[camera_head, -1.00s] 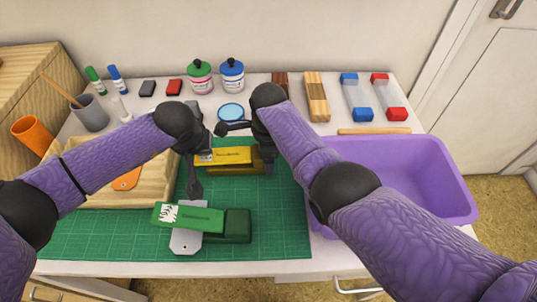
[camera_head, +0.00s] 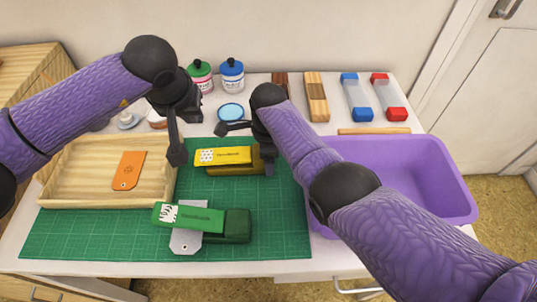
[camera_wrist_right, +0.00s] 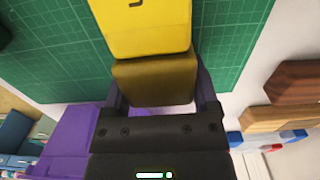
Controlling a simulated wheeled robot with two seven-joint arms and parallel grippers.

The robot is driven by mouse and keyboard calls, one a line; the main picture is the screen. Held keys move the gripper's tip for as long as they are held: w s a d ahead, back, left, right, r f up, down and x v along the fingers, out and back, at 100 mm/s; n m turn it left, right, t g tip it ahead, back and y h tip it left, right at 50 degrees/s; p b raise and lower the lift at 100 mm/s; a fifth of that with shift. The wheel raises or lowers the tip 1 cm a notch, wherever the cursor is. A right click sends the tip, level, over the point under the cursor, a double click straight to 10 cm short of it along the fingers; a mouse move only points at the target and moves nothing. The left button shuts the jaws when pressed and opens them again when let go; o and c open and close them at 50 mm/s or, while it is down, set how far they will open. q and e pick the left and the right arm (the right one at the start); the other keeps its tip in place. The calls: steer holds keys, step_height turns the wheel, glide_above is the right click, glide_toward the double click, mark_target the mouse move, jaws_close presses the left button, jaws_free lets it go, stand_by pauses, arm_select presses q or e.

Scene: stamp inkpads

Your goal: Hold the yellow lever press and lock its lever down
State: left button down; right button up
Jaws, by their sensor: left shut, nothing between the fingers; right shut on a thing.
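The yellow lever press (camera_head: 222,155) lies on the far part of the green cutting mat, its bright lever above a darker base (camera_head: 232,169). The lever looks close to parallel with the base; whether it is latched is too small to tell. My right gripper (camera_head: 266,162) is shut on the press at its right end. In the right wrist view, the fingers straddle the dark yellow base (camera_wrist_right: 155,80), with the lever (camera_wrist_right: 145,28) beyond it. My left gripper (camera_head: 176,158) is shut and empty, left of the press and apart from it, by the wooden tray's right edge.
A green lever press (camera_head: 205,219) sits on a grey plate on the near mat (camera_head: 90,235). A wooden tray (camera_head: 65,173) with an orange tag (camera_head: 128,170) is at left. A purple bin (camera_head: 445,180) is at right. Ink jars (camera_head: 232,75) stand behind.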

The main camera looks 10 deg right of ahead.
steer(key=o, duration=1.3)
